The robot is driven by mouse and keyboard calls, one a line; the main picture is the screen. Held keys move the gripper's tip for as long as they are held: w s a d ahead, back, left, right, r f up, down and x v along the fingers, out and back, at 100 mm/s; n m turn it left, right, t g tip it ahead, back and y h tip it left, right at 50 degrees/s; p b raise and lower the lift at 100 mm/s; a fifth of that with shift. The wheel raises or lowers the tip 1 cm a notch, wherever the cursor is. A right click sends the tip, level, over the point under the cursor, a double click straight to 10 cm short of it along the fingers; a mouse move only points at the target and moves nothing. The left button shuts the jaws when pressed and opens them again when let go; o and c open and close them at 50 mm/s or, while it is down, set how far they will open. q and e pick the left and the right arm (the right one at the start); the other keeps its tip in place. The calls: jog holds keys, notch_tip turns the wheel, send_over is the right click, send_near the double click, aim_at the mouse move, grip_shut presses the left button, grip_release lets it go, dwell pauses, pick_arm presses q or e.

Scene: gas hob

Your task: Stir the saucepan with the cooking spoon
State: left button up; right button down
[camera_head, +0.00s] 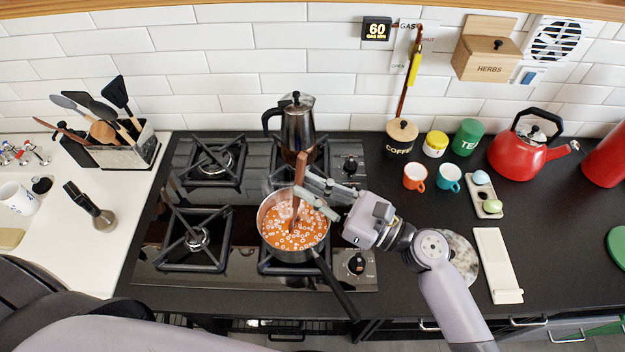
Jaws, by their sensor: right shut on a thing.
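The saucepan (316,246) stands on the front right burner of the hob. It holds orange soup with pale rings, and its black handle points toward the front right. The cooking spoon (301,168), brown and wooden, stands nearly upright with its lower end in the soup. The spoon's tip is hidden under the soup. My right gripper (302,189) reaches in from the right over the pan and is shut on the spoon's shaft. My left gripper is out of view; only part of my arm shows at the bottom left.
A moka pot (298,125) stands on the back right burner, close behind the spoon. The left burners (197,239) are empty. Mugs (416,177), jars and a red kettle (518,154) stand right.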

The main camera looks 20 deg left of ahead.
aim_at(306, 158)
dwell(0.3)
jog(key=r+p, duration=0.5)
jog(key=d+r+p, duration=0.1)
jog(key=r+p, duration=0.1)
jog(key=r, duration=0.1)
jog(key=shift+s+p, duration=0.1)
jog(key=shift+p, duration=0.25)
dwell(0.5)
